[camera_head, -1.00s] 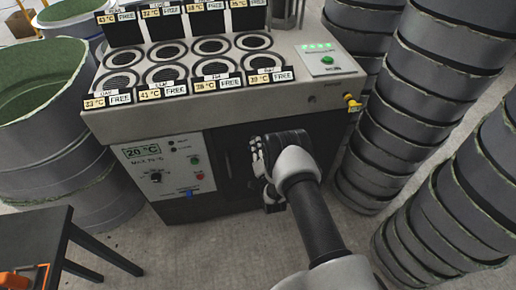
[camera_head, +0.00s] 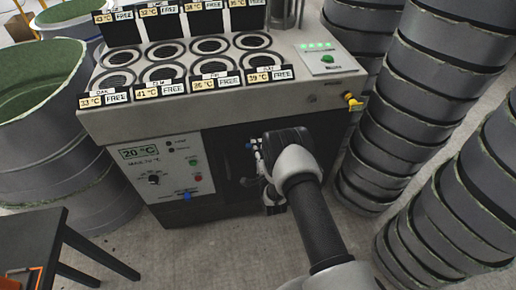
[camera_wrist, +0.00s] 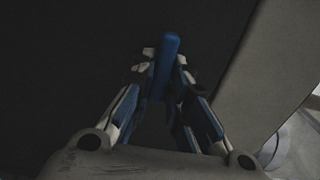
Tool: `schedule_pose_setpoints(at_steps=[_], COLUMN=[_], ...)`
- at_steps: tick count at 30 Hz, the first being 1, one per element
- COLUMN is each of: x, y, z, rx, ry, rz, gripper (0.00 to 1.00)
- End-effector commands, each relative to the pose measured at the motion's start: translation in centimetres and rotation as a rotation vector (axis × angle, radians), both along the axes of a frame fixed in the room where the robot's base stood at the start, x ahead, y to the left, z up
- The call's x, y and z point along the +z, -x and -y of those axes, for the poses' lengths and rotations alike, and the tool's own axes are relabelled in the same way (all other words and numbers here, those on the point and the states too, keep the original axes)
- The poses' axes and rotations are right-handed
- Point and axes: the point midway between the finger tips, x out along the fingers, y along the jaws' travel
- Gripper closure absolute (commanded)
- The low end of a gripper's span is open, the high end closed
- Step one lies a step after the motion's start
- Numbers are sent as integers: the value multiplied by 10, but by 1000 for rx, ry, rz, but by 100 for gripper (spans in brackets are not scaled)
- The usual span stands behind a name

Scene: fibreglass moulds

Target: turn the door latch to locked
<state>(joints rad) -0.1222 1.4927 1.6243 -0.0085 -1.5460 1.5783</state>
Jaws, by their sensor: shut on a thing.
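A blue latch handle (camera_wrist: 171,44) stands nearly upright in the wrist view, between my fingertips, against a dark door face. My gripper (camera_wrist: 168,64) is shut on it, with one finger on each side. In the head view my gripper (camera_head: 254,160) is at the dark front door (camera_head: 228,150) of the grey cabinet, right of the control panel. My wrist hides much of the door there. A small blue spot shows by the fingertips, but I cannot tell whether it is latch or finger. The latch's base is hidden.
The cabinet top (camera_head: 290,75) holds several round wells with temperature and FREE labels. The white control panel (camera_head: 160,165) has a knob and a blue lever (camera_head: 187,196). Stacks of grey moulds (camera_head: 425,90) stand close at right. A dark table (camera_head: 40,235) is at lower left.

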Motion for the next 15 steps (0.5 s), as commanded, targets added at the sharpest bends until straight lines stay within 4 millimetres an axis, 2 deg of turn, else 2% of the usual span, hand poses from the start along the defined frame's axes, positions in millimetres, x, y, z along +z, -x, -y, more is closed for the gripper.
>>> schedule_pose_setpoints(at_steps=[13,14,15], x=[0,0,0], y=[0,0,0], z=[-1,-1,-1], rx=[1,1,1], ry=[-10,-10,-10], rz=[-1,-1,-1], gripper=[100,83,80])
